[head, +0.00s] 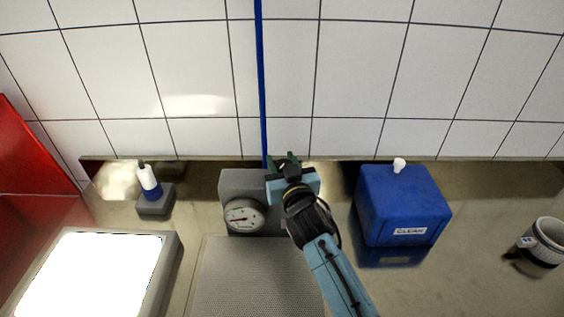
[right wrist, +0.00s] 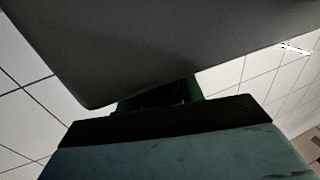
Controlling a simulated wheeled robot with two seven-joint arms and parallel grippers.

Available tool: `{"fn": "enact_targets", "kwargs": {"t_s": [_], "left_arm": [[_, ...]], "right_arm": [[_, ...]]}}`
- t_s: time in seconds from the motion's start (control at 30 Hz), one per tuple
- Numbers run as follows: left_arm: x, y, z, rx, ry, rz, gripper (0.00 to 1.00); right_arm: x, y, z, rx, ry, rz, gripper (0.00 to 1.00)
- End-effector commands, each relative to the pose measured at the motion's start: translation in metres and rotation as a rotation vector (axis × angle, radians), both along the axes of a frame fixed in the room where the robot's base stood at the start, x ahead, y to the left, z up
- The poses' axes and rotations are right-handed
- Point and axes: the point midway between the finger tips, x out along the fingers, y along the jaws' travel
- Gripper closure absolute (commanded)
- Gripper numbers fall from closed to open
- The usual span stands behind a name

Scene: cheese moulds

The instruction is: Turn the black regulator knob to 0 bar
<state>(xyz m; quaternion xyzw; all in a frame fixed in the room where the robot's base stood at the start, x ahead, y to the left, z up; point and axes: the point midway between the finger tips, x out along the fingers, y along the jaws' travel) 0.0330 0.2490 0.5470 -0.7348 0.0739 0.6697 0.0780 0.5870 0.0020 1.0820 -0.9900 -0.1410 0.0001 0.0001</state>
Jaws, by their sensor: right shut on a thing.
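A grey regulator block (head: 240,182) stands against the tiled wall, with a round white pressure gauge (head: 243,216) on its front. The gauge has a red mark and a needle, but its reading is too small to tell. My right gripper (head: 283,162) is at the right side of the block, with its dark green fingertips pointing to the wall. It is shut on the black regulator knob, which my gripper and wrist hide almost wholly. In the right wrist view a large grey surface fills the top, and a dark green finger (right wrist: 190,90) shows below it. My left gripper is out of view.
A blue box (head: 400,200) labelled CLEAN stands right of my right arm. A perforated grey plate (head: 245,275) lies in front of the gauge. A bright panel (head: 90,275), a small bottle in a grey holder (head: 154,205) and a red bin (head: 35,170) are left. A mug (head: 541,243) is far right.

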Motion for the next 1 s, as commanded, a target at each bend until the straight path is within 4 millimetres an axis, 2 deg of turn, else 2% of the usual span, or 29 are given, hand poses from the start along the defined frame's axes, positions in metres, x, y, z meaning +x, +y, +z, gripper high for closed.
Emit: {"fn": "enact_targets", "kwargs": {"t_s": [0.23, 0.6, 1.0], "left_arm": [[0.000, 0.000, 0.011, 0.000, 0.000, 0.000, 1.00], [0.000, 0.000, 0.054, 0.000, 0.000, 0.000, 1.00], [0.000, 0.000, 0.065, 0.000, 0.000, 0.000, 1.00]], "right_arm": [[0.000, 0.000, 0.002, -0.003, 0.001, 0.034, 0.85], [-0.001, 0.001, 0.004, -0.010, 0.000, 0.257, 0.85], [-0.003, 0.005, 0.001, -0.005, -0.001, 0.470, 0.85]]}}
